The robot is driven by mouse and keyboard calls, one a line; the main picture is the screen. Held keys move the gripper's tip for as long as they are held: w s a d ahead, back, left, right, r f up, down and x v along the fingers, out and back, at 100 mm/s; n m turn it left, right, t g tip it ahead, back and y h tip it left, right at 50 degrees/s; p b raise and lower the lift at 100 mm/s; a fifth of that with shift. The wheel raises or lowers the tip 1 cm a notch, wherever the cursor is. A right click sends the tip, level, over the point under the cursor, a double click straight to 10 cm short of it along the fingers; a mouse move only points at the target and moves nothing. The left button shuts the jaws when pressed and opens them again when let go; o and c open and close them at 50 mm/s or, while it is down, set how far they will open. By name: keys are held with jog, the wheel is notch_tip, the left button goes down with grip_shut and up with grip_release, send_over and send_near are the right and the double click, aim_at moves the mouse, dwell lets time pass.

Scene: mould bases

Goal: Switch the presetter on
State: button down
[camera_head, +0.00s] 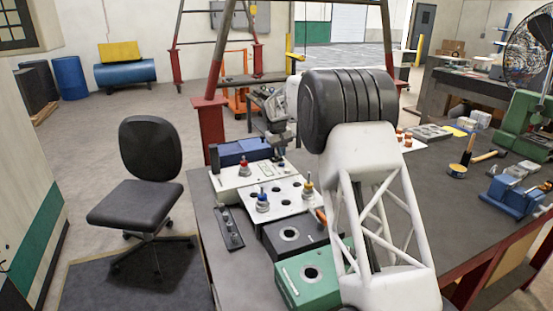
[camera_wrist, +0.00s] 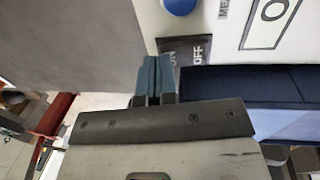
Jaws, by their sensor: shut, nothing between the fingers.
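The presetter shows in the wrist view as a white panel (camera_wrist: 232,42) with a blue button (camera_wrist: 181,3) at the top edge. A dark switch plate (camera_wrist: 190,62) marked ON and OFF sits at the panel's lower left corner. My gripper (camera_wrist: 157,60) is shut and empty. Its blue-grey fingertips overlap the left edge of the plate, beside the ON lettering. They hide part of that edge, and I cannot tell whether they touch it. In the head view, a white unit with a blue block (camera_head: 240,152) stands at the bench's far left.
A dark blue block (camera_wrist: 262,88) lies right of my fingers in the wrist view. On the bench (camera_head: 430,225), a white plate (camera_head: 275,202) with coloured knobs and a green mould base (camera_head: 305,283) stand near my arm. An office chair (camera_head: 148,180) stands left of the bench.

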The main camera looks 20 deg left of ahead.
jog(key=shift+f, duration=0.35)
jog(key=shift+r, duration=3.55)
